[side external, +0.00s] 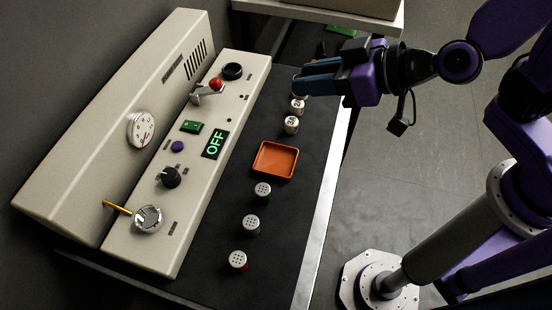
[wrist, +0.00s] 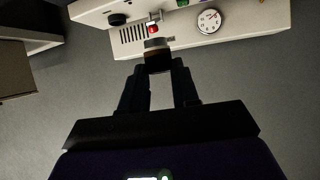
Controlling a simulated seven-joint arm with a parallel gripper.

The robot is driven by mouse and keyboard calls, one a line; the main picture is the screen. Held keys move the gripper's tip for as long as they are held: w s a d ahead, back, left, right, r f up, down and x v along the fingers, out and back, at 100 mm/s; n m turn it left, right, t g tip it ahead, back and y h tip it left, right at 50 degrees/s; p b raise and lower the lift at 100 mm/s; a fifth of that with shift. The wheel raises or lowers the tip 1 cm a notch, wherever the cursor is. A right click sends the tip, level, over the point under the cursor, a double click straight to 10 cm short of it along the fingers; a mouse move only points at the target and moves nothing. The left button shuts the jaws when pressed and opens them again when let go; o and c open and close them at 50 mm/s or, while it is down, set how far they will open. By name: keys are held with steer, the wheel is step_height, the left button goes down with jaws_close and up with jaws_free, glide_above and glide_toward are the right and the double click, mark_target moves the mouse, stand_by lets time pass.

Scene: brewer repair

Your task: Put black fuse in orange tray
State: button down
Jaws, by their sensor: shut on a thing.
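My gripper (side external: 298,82) is at the far end of the dark worktop, above and beyond the orange tray (side external: 275,160). In the wrist view, my gripper (wrist: 158,72) is shut on a short cylinder, which looks like the black fuse (wrist: 158,57), with a dark body and a grey end. In the side view this fuse is mostly hidden at the fingertips. The orange tray is square, shallow and empty, and lies flat on the worktop. It does not show in the wrist view.
Two white-topped fuses (side external: 291,125) stand between my gripper and the tray. Several more (side external: 251,223) stand in a row on the near side. The beige brewer panel (side external: 190,160) with switches, knobs and an OFF display runs along the left. A pale shelf (side external: 330,15) stands behind.

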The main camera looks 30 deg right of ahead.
steer(key=s+d+f, duration=0.2)
steer(key=s+d, duration=0.2)
steer(key=s, duration=0.5)
steer(key=w+a+f, duration=0.2)
steer(key=a+f, duration=0.1)
steer(key=w+a+f, duration=0.3)
steer(key=f, duration=0.1)
steer(key=w+a+f, duration=0.3)
steer(key=shift+w+f, duration=0.15)
steer(key=shift+f, duration=1.6)
steer(key=shift+f, duration=0.15)
steer(key=c, duration=0.8)
jaws_free()
steer(key=shift+c, duration=0.2)
steer(key=shift+r, duration=0.25)
steer(key=v, duration=1.1)
steer(key=shift+s, duration=0.4)
